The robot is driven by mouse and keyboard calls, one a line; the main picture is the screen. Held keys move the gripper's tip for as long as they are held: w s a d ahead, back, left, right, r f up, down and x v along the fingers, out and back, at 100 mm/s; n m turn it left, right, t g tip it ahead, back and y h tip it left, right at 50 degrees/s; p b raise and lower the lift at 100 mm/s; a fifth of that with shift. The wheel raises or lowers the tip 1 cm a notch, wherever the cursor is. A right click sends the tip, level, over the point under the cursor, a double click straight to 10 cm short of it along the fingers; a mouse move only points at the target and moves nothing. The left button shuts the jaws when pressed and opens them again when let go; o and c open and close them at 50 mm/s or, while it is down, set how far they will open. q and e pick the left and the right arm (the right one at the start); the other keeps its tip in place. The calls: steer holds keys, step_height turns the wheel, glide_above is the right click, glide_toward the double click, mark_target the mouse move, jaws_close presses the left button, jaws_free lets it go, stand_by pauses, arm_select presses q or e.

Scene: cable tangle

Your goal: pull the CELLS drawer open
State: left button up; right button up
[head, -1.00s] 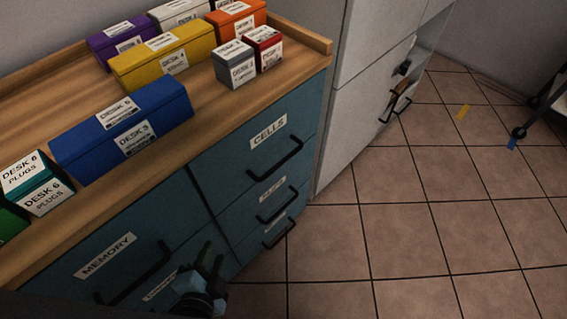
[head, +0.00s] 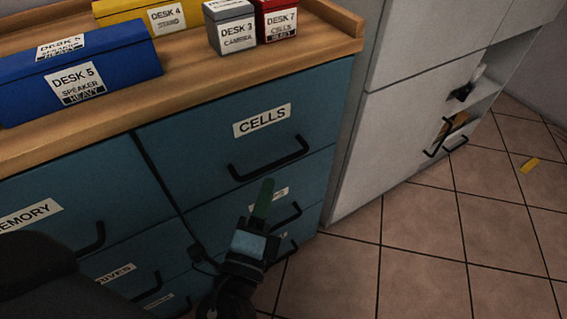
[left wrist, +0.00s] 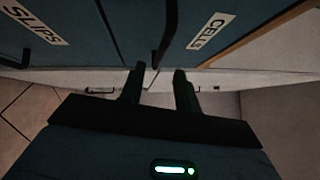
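The CELLS drawer (head: 210,155) is the top right drawer of the teal cabinet, its front flush with the cabinet. Its label also shows in the left wrist view (left wrist: 210,31). Its black bar handle (head: 270,170) is below the label. My left gripper (head: 264,186) is just below the handle, fingers pointing up toward it. In the left wrist view the two fingers (left wrist: 159,70) are apart, with the dark handle (left wrist: 168,30) ahead of the gap between them. I cannot tell whether they touch it. My right gripper is not in view.
The SLIPS drawer (left wrist: 35,25) is below, its label partly hidden in the head view. The MEMORY drawer (head: 50,220) is to the left. Boxes, including a blue one (head: 120,75), stand on the wooden top. A pale cabinet (head: 400,130) adjoins on the right.

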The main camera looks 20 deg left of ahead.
mark_target(277, 161)
arm_select(q)
steer(key=shift+w+a+r, duration=0.15)
steer(key=shift+w, duration=1.1)
steer(key=shift+w+a+r, duration=0.15)
steer(key=shift+w+r, duration=0.05)
steer(key=shift+w, duration=1.1)
steer(key=shift+w+a+r, duration=0.15)
steer(key=shift+w, duration=1.1)
jaws_close()
